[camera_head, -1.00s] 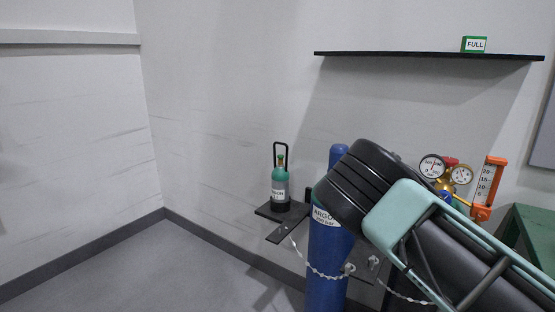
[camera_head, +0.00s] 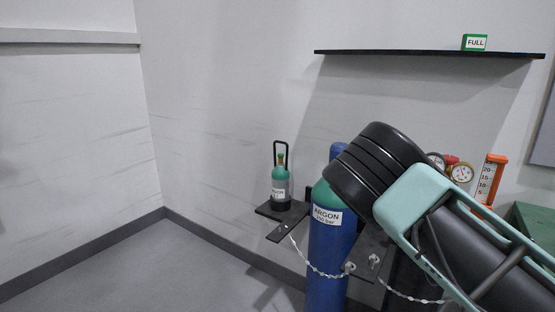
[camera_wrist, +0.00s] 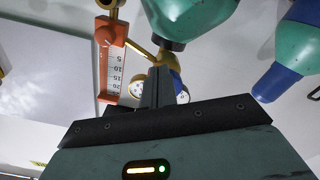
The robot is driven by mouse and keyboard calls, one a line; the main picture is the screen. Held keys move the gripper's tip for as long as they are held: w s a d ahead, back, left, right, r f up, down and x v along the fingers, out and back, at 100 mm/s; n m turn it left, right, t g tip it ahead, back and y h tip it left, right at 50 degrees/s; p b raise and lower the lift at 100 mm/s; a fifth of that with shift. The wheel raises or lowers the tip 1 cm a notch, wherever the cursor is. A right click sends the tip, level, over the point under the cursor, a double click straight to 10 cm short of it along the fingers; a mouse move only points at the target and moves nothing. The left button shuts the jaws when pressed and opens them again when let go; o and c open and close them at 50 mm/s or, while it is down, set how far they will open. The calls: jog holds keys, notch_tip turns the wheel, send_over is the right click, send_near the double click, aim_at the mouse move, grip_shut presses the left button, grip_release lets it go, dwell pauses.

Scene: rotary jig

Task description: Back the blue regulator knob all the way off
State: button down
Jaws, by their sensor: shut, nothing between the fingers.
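The blue regulator knob (camera_wrist: 177,80) shows only as a small blue patch just right of my fingers in the wrist view; they hide most of it. My gripper (camera_wrist: 158,72) is shut and empty, its fingers pointing toward the brass regulator. I cannot tell whether they touch the knob. In the head view my arm hides the knob and the gripper. The two gauges show beside my arm, the right gauge (camera_head: 461,173) clearly and the left gauge (camera_head: 437,160) partly covered. In the wrist view a gauge (camera_wrist: 137,88) sits left of the fingers.
An orange flowmeter (camera_head: 492,176) stands right of the gauges; it also shows in the wrist view (camera_wrist: 111,38). A blue argon cylinder (camera_head: 327,255) stands left of my arm, chained. A small green bottle (camera_head: 280,188) sits on a bracket. A black shelf (camera_head: 420,54) holds a FULL sign (camera_head: 474,43).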

jog(key=shift+v, duration=2)
